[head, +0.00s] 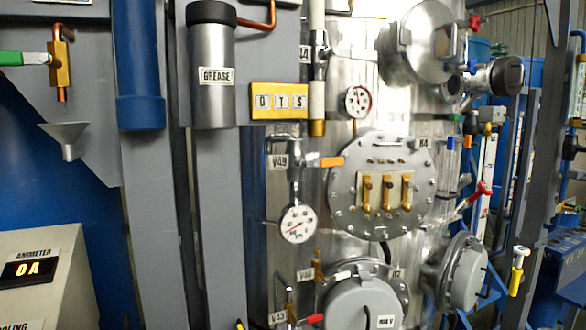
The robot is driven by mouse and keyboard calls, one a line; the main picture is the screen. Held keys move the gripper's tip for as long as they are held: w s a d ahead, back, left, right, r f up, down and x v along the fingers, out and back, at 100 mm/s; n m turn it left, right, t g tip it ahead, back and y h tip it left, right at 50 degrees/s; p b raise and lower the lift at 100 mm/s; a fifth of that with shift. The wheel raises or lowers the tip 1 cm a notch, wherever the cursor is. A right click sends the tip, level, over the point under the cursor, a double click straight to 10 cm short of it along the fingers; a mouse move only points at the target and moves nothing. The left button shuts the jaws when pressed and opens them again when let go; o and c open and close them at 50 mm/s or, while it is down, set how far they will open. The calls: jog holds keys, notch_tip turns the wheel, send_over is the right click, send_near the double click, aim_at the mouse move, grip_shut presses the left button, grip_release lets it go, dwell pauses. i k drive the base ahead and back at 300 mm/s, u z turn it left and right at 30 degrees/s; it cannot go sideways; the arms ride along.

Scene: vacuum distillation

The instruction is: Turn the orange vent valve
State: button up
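An orange lever handle (331,162) points right from a silver valve body (294,158) at the centre of the view. The lever lies roughly level. A label reading V49 (279,162) is to the left of the valve body. A round white gauge (298,223) hangs just below it on the same pipe line. A small orange part (457,117) also shows further right; I cannot tell what it is. My gripper is not in view.
A bolted round plate (382,187) is just right of the orange lever. An ammeter box (45,280) reading 0A is at lower left.

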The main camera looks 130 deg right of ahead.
aim_at(335, 161)
jog(key=i, duration=0.15)
jog(key=z, duration=4.9)
jog(key=i, duration=0.4)
jog(key=z, duration=0.05)
jog(key=k, duration=1.05)
jog(key=z, duration=0.55)
jog(key=i, duration=0.85)
jog(key=z, duration=0.4)
jog(key=i, duration=1)
jog(key=u, duration=0.35)
